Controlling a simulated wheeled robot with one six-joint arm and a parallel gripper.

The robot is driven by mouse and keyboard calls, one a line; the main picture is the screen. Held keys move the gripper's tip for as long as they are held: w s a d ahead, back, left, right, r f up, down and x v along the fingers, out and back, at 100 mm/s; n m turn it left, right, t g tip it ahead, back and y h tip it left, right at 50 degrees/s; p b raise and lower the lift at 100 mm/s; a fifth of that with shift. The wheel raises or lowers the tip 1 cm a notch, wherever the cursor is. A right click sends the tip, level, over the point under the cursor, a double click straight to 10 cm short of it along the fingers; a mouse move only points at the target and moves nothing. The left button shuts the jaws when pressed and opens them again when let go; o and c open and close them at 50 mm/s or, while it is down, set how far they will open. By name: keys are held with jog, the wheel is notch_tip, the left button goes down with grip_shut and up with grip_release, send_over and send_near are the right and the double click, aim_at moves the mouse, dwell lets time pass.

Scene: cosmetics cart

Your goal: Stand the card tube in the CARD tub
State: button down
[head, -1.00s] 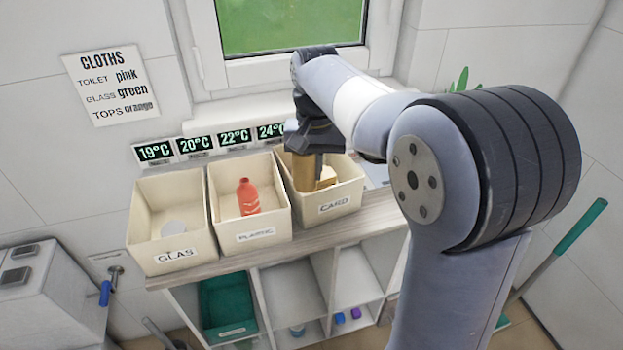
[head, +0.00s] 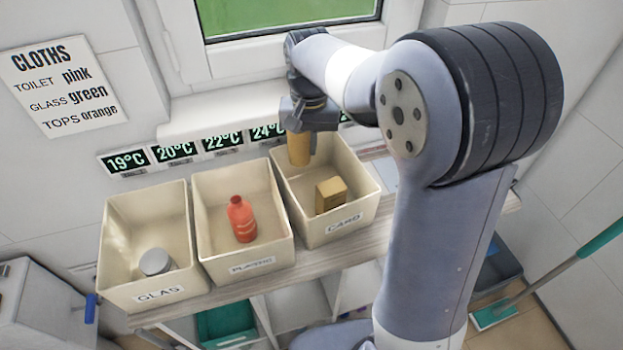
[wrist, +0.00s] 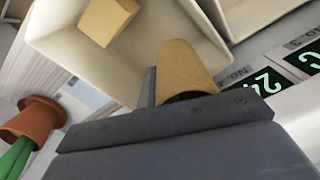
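The card tube (head: 299,149) is a plain brown cylinder, upright below my gripper (head: 305,140) in the head view. It is at the back left of the CARD tub (head: 345,226), a cream open box. In the wrist view the tube (wrist: 183,68) sits against one dark finger (wrist: 148,88), its near end open. My gripper appears shut on the tube; the other finger is hidden. I cannot tell whether the tube's bottom touches the tub floor. A small brown box (head: 330,194) lies in the same tub, apart from the tube.
The PLASTIC tub (head: 252,266) with a red bottle (head: 242,218) and the GLAS tub (head: 160,294) with a grey lidded jar (head: 155,262) stand to the left. Temperature displays (head: 222,141) line the wall behind. A potted plant (wrist: 38,118) shows in the wrist view.

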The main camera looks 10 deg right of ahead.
notch_tip(320, 180, down, 11)
jog(key=shift+f, duration=0.1)
dwell(0.3)
jog(key=shift+f, duration=0.15)
jog(key=c, duration=1.7)
grip_release()
notch_tip(320, 180, up, 12)
jog(key=shift+r, duration=0.2)
jog(key=shift+f, duration=0.1)
